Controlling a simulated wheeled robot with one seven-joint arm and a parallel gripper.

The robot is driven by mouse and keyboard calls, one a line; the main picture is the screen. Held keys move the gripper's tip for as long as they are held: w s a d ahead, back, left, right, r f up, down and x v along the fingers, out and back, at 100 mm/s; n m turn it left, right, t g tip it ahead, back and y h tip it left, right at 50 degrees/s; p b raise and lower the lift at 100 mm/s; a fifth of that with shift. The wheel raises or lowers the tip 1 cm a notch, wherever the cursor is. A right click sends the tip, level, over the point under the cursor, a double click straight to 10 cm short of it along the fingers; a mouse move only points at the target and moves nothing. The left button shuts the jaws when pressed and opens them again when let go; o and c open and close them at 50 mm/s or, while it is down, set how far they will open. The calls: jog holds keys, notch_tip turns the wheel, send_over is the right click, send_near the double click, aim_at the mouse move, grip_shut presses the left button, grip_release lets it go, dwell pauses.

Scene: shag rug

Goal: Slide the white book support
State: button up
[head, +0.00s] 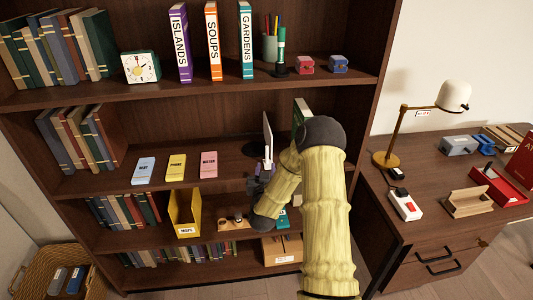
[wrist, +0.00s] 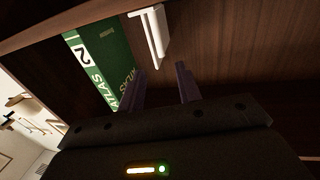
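The white book support (head: 267,133) stands upright on the middle shelf, to the left of a green book (head: 300,112). In the wrist view the support (wrist: 153,38) is a white plate with a flange, just beyond my fingertips. The green book (wrist: 103,62) reads ATLAS there, with a 2 on its spine, and a gap separates it from the plate. My gripper (wrist: 162,72) is open, with its two dark fingers apart. The plate's near end lines up with the gap between them; I cannot tell whether they touch. In the head view my arm partly hides my gripper (head: 264,172).
Blue (head: 144,170), yellow (head: 176,167) and pink (head: 208,164) labelled blocks lie on the shelf to the left. A row of books (head: 75,140) stands at its left end. The shelf above (head: 190,92) is overhead. A desk with a lamp (head: 453,95) is at right.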

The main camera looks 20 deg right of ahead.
aim_at(267, 151)
jog(key=x, duration=0.8)
jog(key=shift+w+d+p, duration=0.2)
jog(key=shift+w+p, duration=0.15)
jog(key=shift+p, duration=0.05)
grip_shut()
